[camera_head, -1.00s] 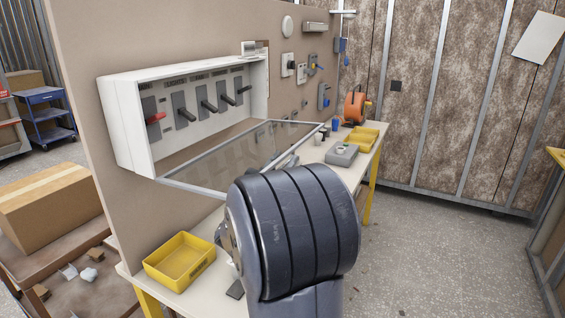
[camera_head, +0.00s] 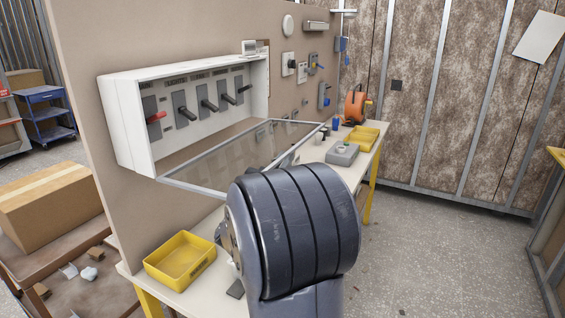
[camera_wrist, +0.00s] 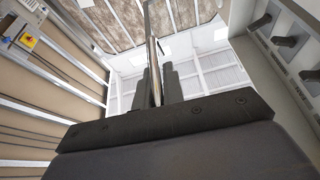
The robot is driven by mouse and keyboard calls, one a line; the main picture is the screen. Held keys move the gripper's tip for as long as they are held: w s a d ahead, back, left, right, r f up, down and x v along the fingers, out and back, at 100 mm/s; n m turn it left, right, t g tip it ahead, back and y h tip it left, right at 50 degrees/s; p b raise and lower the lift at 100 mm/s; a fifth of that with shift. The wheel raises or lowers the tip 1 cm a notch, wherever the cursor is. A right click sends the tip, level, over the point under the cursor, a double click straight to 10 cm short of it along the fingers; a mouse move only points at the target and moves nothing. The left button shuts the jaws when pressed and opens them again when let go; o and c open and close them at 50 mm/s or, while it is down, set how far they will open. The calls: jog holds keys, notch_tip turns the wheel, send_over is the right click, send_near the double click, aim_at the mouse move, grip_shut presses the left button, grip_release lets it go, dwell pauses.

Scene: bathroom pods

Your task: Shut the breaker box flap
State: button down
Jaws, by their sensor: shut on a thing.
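The breaker box (camera_head: 128,125) is a white open-fronted case on the brown panel, with a row of switch levers inside, one of them red. Its flap (camera_head: 215,172) is a clear pane in a thin metal frame. It hangs open, sticking out from the box's lower edge. In the wrist view, my gripper (camera_wrist: 157,85) has its two dark fingers on either side of the thin flap edge (camera_wrist: 151,40), shut on it. In the head view, my own dark arm hides the fingers and the flap's near right part. Box levers (camera_wrist: 285,41) show at the wrist view's right.
A workbench (camera_head: 213,222) runs below the panel. It bears a yellow tray (camera_head: 180,262) in front, and a grey box (camera_head: 342,154), another yellow tray (camera_head: 364,137) and an orange reel (camera_head: 355,105) farther back. A cardboard box (camera_head: 45,210) stands at left. Floor at right is clear.

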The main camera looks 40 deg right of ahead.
jog(key=shift+s+r, duration=0.1)
jog(key=shift+r, duration=0.2)
